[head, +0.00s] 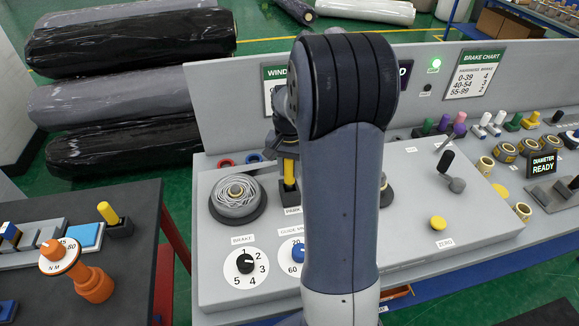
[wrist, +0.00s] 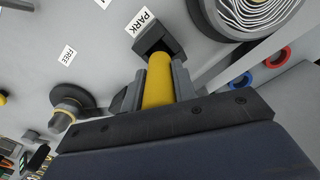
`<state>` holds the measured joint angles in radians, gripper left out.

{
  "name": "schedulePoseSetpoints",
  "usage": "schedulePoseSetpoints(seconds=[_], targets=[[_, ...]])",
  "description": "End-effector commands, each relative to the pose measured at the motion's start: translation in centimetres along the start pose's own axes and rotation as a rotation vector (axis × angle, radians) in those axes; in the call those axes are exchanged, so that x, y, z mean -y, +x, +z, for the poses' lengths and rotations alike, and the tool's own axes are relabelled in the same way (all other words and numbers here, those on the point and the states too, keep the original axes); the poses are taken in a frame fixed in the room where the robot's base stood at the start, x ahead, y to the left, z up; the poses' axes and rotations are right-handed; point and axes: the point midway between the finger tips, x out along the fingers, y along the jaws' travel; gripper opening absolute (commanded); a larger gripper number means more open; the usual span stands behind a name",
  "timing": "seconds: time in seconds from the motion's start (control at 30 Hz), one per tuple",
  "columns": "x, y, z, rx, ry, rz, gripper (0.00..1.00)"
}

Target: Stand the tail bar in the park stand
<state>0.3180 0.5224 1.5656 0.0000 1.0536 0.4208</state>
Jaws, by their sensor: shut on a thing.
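The yellow tail bar (head: 289,172) is upright between the jaws of my gripper (head: 287,150), left of my arm in the head view. My gripper is shut on it. The black park stand (head: 289,194) is right under the bar, behind its PARK label. In the wrist view the tail bar (wrist: 158,78) runs between my gripper's fingers (wrist: 159,92) to the park stand (wrist: 155,42). The bar's lower end meets or enters the stand. I cannot tell how deep it sits. My arm hides part of the panel.
A coiled roll (head: 238,196) on a dark hub is close left of the stand. A brake dial (head: 245,263) lies in front. A lever (head: 447,165) and yellow button (head: 438,223) are to the right. Another yellow-handled piece (head: 108,212) stands on the left table.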

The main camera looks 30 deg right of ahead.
Motion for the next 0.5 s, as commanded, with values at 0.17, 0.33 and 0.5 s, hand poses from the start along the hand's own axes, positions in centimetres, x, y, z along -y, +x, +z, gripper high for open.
schedulePoseSetpoints(seconds=[0.17,0.33,0.5], targets=[[0.0,0.96,-0.01,0.0,0.0,0.0,0.0],[0.01,1.34,-0.01,-0.001,0.0,0.0,0.0],[0.0,1.43,-0.01,-0.001,0.0,0.0,0.0]])
